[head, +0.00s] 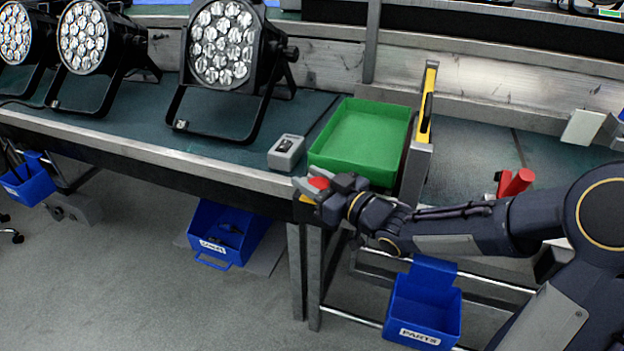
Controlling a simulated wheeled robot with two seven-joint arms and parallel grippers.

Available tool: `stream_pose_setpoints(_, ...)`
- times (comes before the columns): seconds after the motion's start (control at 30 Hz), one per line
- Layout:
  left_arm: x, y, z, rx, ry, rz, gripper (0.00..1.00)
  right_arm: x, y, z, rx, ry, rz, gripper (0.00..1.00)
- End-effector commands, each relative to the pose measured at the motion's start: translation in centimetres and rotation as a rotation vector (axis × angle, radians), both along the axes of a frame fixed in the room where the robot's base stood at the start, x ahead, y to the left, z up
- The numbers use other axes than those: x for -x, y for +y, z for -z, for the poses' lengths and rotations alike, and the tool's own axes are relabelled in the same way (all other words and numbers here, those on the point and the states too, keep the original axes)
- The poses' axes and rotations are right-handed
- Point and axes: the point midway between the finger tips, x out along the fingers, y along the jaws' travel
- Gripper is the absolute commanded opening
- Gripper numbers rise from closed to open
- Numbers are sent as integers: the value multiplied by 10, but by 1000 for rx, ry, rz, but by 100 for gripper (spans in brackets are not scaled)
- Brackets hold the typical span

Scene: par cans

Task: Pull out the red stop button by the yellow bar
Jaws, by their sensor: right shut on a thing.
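The red stop button (318,183) sits at the front edge of the bench, with a bit of its yellow housing (306,199) showing below it. My right gripper (316,188) is shut on the red button, its fingers on either side, and hides much of the button and housing. The yellow bar (427,100) stands upright on a metal post behind and to the right of the button, beside the green tray. My left gripper is not in view.
A green tray (398,113) and a small grey box (286,153) stand just behind the button. Several black par cans (225,60) line the bench to the left. A red clamp-like thing (516,182) is near my right arm. Blue bins (424,303) hang below.

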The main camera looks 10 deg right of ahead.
Motion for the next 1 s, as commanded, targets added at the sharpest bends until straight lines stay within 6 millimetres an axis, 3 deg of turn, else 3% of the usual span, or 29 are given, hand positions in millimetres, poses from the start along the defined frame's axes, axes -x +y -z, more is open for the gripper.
stream_pose_setpoints(0.17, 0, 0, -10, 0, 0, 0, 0, 0, 0, -14, 0, -2, 0, 0)
stream_pose_setpoints(0.4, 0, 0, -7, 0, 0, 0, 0, 0, 0, -14, -2, -6, 0, 0)
stream_pose_setpoints(0.43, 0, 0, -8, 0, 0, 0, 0, 0, 0, -15, -2, -6, 0, 40)
stream_pose_setpoints(0.57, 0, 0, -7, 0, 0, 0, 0, 0, 0, -14, -2, -5, 0, 58)
stream_pose_setpoints(0.87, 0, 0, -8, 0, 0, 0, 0, 1, -1, -13, 0, -1, 0, 59)
stream_pose_setpoints(1.0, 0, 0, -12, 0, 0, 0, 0, 12, -9, -14, 1, -2, 3, 59)
